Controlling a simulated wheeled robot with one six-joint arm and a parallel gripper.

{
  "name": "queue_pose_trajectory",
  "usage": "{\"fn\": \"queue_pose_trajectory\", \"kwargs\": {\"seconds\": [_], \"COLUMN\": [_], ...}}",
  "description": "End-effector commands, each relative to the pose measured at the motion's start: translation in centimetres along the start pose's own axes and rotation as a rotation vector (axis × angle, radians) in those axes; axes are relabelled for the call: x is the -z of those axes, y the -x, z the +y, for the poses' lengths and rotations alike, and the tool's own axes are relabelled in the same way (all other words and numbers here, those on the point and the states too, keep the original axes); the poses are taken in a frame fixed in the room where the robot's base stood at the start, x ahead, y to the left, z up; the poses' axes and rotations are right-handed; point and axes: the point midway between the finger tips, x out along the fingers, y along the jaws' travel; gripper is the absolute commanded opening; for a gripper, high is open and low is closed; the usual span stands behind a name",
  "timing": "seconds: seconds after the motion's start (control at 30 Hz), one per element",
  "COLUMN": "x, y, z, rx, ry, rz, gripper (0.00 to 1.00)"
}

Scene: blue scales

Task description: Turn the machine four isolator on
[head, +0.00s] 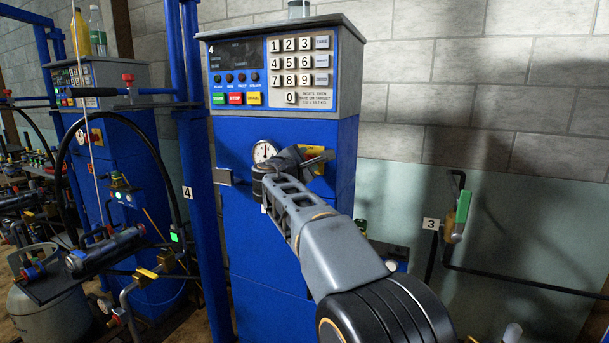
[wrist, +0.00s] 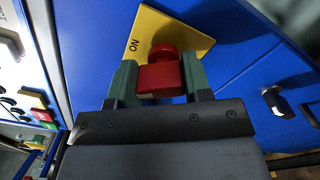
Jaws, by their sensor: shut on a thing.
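The machine four cabinet (head: 270,235) is blue, with a grey keypad head marked 4. On its front is the isolator's yellow plate (head: 319,168), mostly hidden behind my gripper (head: 308,158). In the wrist view the yellow plate (wrist: 190,30) carries the word ON, left of the red isolator knob (wrist: 160,77). My gripper (wrist: 160,85) has its two green fingers on either side of the knob and is shut on it.
A round dial gauge (head: 264,152) sits just left of my gripper. Another blue machine (head: 110,150) with hoses and a gas cylinder (head: 50,315) stands at the left. A block wall is behind.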

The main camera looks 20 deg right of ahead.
Motion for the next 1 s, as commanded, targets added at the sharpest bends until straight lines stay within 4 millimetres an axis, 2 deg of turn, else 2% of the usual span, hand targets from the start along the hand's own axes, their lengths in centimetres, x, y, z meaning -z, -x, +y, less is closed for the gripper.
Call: {"fn": "queue_pose_trajectory", "kwargs": {"seconds": [0.03, 0.5, 1.0], "x": [0.34, 0.16, -0.05], "y": [-0.01, -0.04, -0.02], "z": [-0.5, -0.52, -0.38], "rx": [0.0, 0.0, 0.001], "ry": [-0.047, -0.44, -0.629], "rz": [0.0, 0.0, -0.001], "gripper": [0.21, 0.21, 0.21]}}
